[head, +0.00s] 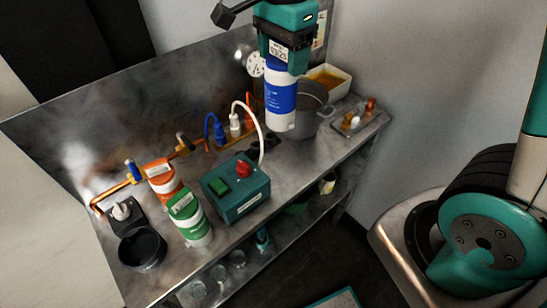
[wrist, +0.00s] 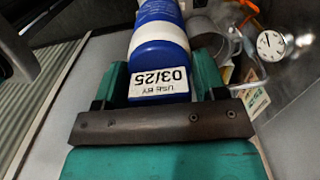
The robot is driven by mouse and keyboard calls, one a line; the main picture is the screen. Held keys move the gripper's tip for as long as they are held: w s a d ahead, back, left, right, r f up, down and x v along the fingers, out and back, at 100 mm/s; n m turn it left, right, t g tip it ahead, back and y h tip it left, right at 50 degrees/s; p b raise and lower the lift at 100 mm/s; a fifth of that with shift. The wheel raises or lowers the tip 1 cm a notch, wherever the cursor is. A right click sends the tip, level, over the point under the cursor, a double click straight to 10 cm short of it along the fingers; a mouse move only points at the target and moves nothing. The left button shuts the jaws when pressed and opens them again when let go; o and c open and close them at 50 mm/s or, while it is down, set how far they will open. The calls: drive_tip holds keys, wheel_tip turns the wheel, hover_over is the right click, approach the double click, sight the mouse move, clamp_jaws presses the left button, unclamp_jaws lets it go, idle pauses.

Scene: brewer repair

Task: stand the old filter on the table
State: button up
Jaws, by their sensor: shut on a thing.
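The old filter is a blue and white cylinder (head: 281,98), upright in the head view in front of a grey pot. In the wrist view the filter (wrist: 158,50) points away from me and bears a white label reading "USE BY 03/25". My teal gripper (head: 283,58) is shut on the filter's top end; in the wrist view its jaws (wrist: 158,88) sit on both sides of it. The steel table (head: 150,222) lies below. I cannot tell whether the filter's lower end touches the tabletop or hangs just above it.
A teal box (head: 237,192) with green and red buttons stands left of the filter. The grey pot (head: 314,112) is close behind; a small tray (head: 350,124) lies right.

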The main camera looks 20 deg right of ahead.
sight(281, 91)
wheel_tip(281, 91, down, 20)
drive_tip(key=p, duration=0.2)
drive_tip(key=shift+a+r+p, duration=0.1)
drive_tip(key=shift+r+p, duration=0.15)
drive_tip(key=shift+p, duration=0.15)
drive_tip(key=shift+c, duration=1.2)
drive_tip(key=o, duration=1.2)
drive_tip(key=shift+c, duration=0.2)
wheel_tip(281, 91, up, 12)
drive_tip(key=b, duration=0.2)
drive_tip(key=shift+s+a+r+b, duration=0.1)
drive_tip(key=shift+b, duration=0.2)
drive_tip(key=s+a+r+n+y, duration=0.2)
drive_tip(key=s+r+n, duration=0.2)
drive_tip(key=s+n, duration=0.5)
drive_tip(key=s+a+r+n+y, duration=0.2)
drive_tip(key=s+r+n, duration=0.3)
drive_tip(key=s+n, duration=0.4)
drive_tip(key=n, duration=0.3)
drive_tip(key=shift+s+a+n, duration=0.25)
drive_tip(key=shift+a+n, duration=0.05)
drive_tip(key=shift+a, duration=0.1)
drive_tip(key=shift+f, duration=0.1)
